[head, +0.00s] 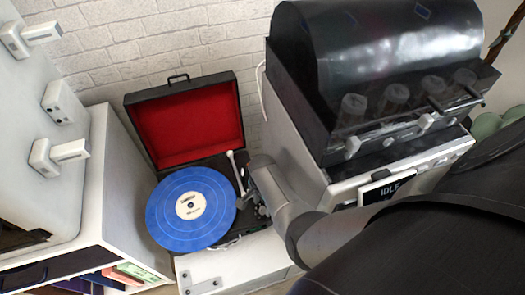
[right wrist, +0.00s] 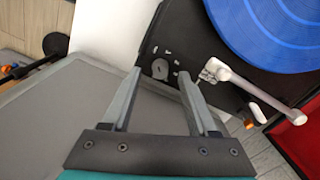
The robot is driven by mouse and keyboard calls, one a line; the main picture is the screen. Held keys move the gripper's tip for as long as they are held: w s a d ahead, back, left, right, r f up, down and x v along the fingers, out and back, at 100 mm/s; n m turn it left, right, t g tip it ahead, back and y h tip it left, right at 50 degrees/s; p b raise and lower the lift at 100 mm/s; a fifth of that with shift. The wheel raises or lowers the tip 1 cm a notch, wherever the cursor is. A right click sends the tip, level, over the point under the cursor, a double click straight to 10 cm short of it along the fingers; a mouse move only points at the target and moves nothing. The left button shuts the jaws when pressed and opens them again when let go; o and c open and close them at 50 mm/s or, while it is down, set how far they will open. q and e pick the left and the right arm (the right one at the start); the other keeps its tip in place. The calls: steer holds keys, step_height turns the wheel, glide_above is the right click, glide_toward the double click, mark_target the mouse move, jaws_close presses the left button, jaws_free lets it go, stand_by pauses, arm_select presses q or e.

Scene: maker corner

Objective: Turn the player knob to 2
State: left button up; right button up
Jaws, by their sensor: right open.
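The record player (head: 222,165) is an open black case with a red-lined lid. A blue record (head: 170,222) lies on it, and its pale tonearm (head: 235,172) stands at the right. In the right wrist view a small round grey knob (right wrist: 160,68) sits on the black deck, with small pale marks near it; I cannot read its setting. My right gripper (right wrist: 158,76) is open, its two grey fingers apart on either side of the knob in that picture. I cannot tell whether they touch it. In the head view my right arm hides the knob. My left gripper is not in view.
The tonearm (right wrist: 230,75) and blue record (right wrist: 275,35) are close to the right fingers. A black-and-white machine (head: 385,95) with an IDLE display stands right of the player. A white cabinet (head: 115,190) stands left, and a brick wall is behind.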

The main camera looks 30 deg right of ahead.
steer(key=shift+f+b, duration=0.4)
steer(key=shift+f, duration=0.55)
jaws_close()
